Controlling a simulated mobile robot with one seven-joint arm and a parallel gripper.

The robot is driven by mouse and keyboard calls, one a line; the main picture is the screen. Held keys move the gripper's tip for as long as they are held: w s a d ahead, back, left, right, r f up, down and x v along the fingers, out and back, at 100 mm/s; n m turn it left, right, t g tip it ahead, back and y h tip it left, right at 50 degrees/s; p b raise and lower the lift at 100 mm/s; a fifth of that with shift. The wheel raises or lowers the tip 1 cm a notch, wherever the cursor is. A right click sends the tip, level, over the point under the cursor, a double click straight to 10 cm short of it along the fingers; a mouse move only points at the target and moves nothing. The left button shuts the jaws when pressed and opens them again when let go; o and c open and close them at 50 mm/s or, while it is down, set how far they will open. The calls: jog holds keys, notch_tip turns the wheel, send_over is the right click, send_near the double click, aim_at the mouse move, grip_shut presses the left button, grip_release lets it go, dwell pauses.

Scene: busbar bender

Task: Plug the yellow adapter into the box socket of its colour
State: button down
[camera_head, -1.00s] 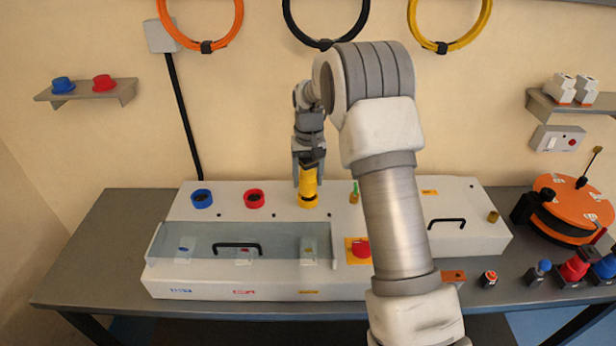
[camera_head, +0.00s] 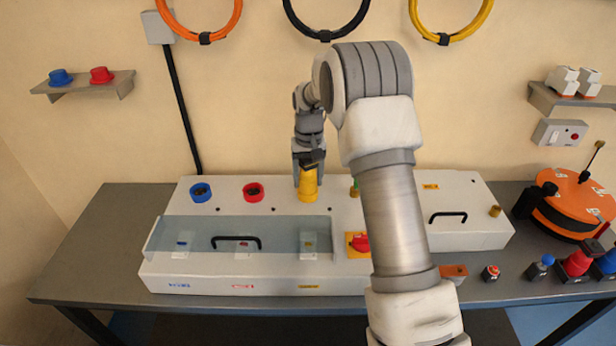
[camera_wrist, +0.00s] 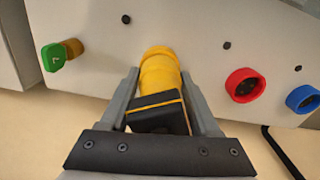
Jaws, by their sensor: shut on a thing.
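The yellow adapter (camera_head: 307,184) stands at the yellow socket position on the box's top panel, right of the red socket (camera_head: 253,192). My gripper (camera_head: 307,168) is shut on it from above. In the wrist view the adapter (camera_wrist: 158,72) sits between the two fingers (camera_wrist: 162,98), its black end toward me and its yellow end against the panel. The yellow socket is hidden under the adapter, so I cannot tell how deep the adapter sits. The blue socket (camera_head: 201,193) is further left, and both other sockets look empty. The box (camera_head: 300,275) is white.
A clear cover with a black handle (camera_head: 236,241) lies at the box's front left. A red switch (camera_head: 359,243) and a green-tagged key (camera_wrist: 55,56) are on the box. An orange reel (camera_head: 573,211) and several plugs stand at right. Blue and red caps lie on the left shelf (camera_head: 90,86).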

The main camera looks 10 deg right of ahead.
jog(key=shift+f, duration=0.45)
jog(key=shift+c, duration=0.2)
grip_release()
jog(key=shift+r, duration=0.1)
notch_tip(320, 180, up, 16)
jog(key=shift+s+d+r, duration=0.1)
jog(key=shift+r, duration=0.55)
